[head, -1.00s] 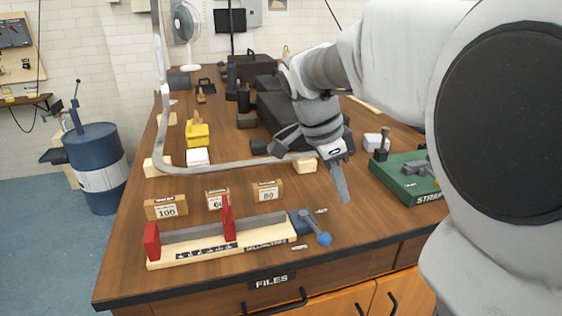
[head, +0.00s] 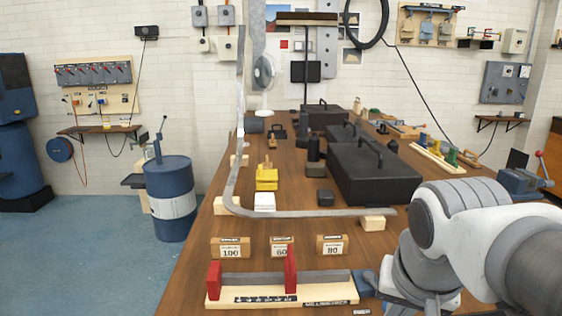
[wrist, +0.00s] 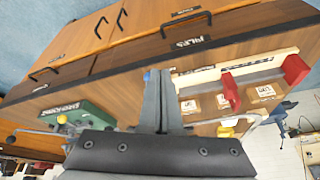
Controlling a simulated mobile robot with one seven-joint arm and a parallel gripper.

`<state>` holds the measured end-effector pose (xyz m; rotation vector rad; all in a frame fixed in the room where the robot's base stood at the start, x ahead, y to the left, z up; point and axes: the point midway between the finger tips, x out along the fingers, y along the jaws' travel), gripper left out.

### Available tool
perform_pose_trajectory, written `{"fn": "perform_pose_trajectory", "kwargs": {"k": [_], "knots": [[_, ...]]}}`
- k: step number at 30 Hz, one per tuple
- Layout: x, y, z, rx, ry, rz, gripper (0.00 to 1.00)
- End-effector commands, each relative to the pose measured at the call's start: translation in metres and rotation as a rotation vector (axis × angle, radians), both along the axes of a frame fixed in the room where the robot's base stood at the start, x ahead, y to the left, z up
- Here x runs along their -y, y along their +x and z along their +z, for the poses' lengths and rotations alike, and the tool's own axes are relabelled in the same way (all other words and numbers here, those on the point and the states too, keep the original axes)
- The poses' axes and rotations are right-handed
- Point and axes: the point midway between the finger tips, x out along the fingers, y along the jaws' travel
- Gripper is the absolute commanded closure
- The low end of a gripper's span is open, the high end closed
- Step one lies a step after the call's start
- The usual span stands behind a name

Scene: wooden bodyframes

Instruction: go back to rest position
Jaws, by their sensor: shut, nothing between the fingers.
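My gripper (wrist: 158,78) shows in the wrist view. Its two grey fingers lie together, shut, with nothing held between them. They are above the front part of the workbench (wrist: 130,62), beside the wooden fixture with red clamps (wrist: 240,78). In the head view my white and grey arm fills the lower right, in front of the bench, and the fingertips cannot be made out there. The same fixture (head: 240,296) lies at the bench's front edge, just left of my arm.
Small wooden blocks labelled 100, 60 and 80 (head: 331,245) stand behind the fixture. Black cases (head: 375,180) sit farther back. Blue floor (head: 100,260) is open at left.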

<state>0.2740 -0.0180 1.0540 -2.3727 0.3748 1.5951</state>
Motion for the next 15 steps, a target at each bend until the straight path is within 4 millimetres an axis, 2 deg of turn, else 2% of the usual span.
{"fn": "perform_pose_trajectory", "kwargs": {"k": [6,9,15], "knots": [[-0.018,-0.029,-0.015,0.110,-0.086,0.347,1.00],[-0.018,-0.027,0.021,0.106,-0.090,0.359,1.00],[-0.018,-0.027,0.069,0.105,-0.090,0.357,1.00]]}}
